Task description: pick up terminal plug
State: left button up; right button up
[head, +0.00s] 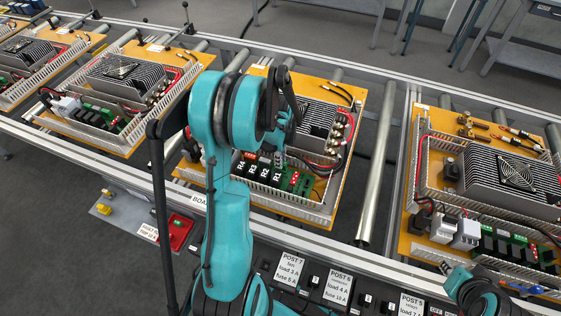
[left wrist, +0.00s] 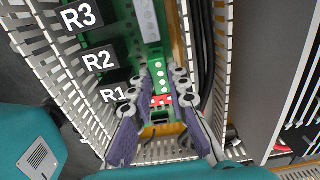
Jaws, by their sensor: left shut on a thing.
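My left gripper (head: 282,156) reaches down over the middle orange panel, at the row of relays and green terminals. In the left wrist view its two purple fingers (left wrist: 158,108) are shut on the terminal plug (left wrist: 161,100), a small green and red piece. The plug is just beyond the relay marked R1 (left wrist: 112,94), by the green terminal strip (left wrist: 152,48). I cannot tell whether the plug is seated or lifted. In the head view the plug is not clear behind the gripper. Part of my right arm shows at the bottom right, but no right fingers show.
Slotted grey wiring duct (left wrist: 203,60) runs close beside the fingers, with black cables next to it. A finned heatsink (head: 318,122) stands behind the relays. A similar panel (head: 415,190) is to the right, and more panels are to the left on the roller conveyor.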

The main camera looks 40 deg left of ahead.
pick_arm(q)
jog(key=r, duration=0.1)
jog(key=d+r+p, duration=0.1)
jog(key=r, duration=0.1)
jog(key=shift+r, duration=0.15)
jog(key=d+r+p, duration=0.3)
jog(key=d+r, duration=0.3)
jog(key=d, duration=0.4)
jog(key=shift+w+d, duration=0.3)
jog(key=shift+w, duration=0.1)
jog(key=shift+r, duration=0.1)
jog(key=shift+r+p, duration=1.4)
jog(key=shift+r, duration=0.45)
jog(key=shift+f, duration=0.1)
